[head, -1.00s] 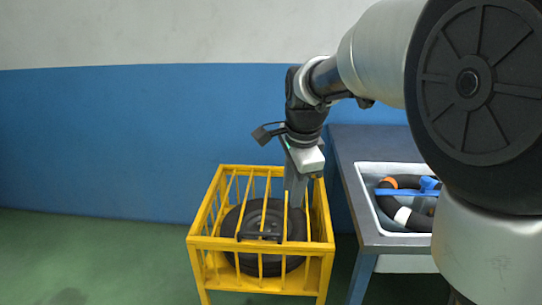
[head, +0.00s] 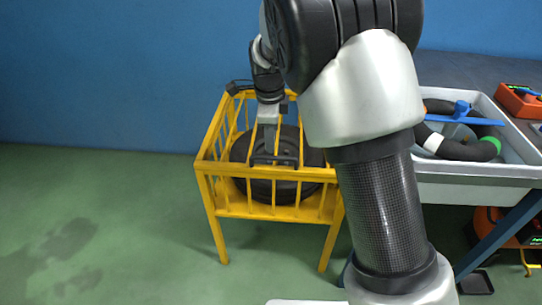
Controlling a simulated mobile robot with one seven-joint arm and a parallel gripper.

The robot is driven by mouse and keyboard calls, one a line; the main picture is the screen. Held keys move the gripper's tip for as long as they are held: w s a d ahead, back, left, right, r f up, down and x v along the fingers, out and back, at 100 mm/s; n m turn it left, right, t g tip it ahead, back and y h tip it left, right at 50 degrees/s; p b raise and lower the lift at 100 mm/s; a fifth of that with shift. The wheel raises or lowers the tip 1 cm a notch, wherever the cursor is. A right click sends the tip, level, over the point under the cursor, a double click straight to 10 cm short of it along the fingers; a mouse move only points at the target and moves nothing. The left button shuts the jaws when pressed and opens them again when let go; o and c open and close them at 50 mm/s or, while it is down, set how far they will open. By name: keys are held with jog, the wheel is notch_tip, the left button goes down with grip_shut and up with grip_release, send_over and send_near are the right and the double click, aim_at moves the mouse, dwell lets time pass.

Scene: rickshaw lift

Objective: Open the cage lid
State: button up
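The yellow cage (head: 206,172) stands on legs on the floor, left of the workbench. Its barred top, the lid, looks closed, with a black handle (head: 288,161) near the front. A black wheel or tyre (head: 242,150) lies inside under the bars. My gripper (head: 269,148) points down over the lid, with its fingers at or just behind the handle. I cannot tell whether it touches or grips the handle, as the fingers show edge-on. My arm covers the cage's back right part.
To the right, a bench (head: 455,68) holds a grey tub (head: 470,172) with a dark hose and a blue tool. An orange item (head: 517,101) sits on the bench, and another orange thing (head: 490,222) is below it. The green floor (head: 110,240) at left is clear.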

aim_at(271, 157)
jog(key=f, duration=0.2)
jog(key=w+f+b, duration=0.1)
jog(key=f, duration=0.4)
jog(key=shift+w+f+b, duration=0.25)
jog(key=shift+b, duration=0.05)
grip_shut()
